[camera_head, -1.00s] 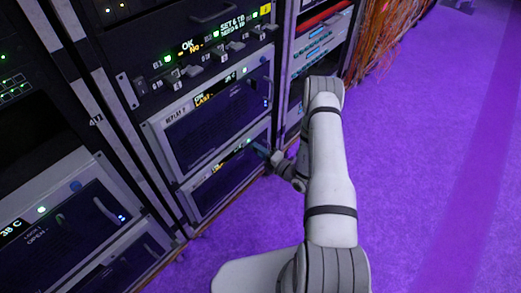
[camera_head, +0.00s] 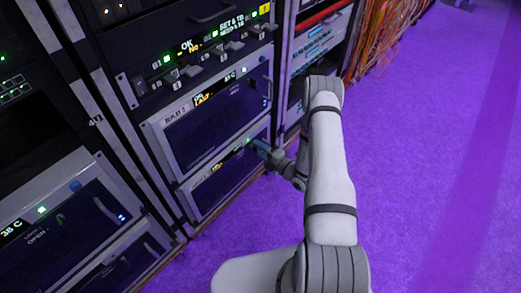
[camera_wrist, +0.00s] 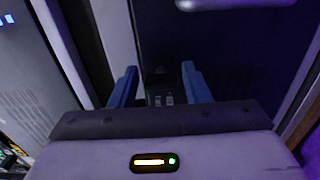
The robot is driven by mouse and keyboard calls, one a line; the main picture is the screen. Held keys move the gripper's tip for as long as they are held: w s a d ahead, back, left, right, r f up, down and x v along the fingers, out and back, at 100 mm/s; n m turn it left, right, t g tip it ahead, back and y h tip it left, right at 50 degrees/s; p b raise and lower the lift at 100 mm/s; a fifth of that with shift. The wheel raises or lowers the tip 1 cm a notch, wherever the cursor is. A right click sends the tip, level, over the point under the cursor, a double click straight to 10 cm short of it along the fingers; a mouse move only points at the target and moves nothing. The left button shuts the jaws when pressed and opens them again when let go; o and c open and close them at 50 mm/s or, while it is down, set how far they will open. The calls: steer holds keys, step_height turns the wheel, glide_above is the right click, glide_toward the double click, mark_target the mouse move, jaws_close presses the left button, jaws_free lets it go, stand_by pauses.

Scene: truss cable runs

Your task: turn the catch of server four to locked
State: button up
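My gripper (camera_head: 262,147) reaches the right end of the lower server (camera_head: 222,182) in the middle rack. In the wrist view its two blue fingers (camera_wrist: 160,88) stand apart, with a visible gap between them. They point at a dark front panel (camera_wrist: 215,50). Small pale marks (camera_wrist: 163,100) show in the gap; I cannot tell whether they belong to a catch. No number four is readable on the lower server, and no catch position can be made out. Whether the fingers touch anything is unclear.
An upper server (camera_head: 215,120) sits directly above, with a row of switches (camera_head: 205,58) over it. A pale bar handle (camera_wrist: 235,3) crosses the top of the wrist view. Orange cables (camera_head: 385,35) hang beyond the racks. The purple floor (camera_head: 430,150) on the right is clear.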

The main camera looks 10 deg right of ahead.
steer(key=shift+o, duration=1)
steer(key=shift+s+a, duration=0.1)
steer(key=p+v, duration=0.2)
steer(key=v, duration=0.5)
steer(key=shift+s+d, duration=0.25)
steer(key=shift+s, duration=0.05)
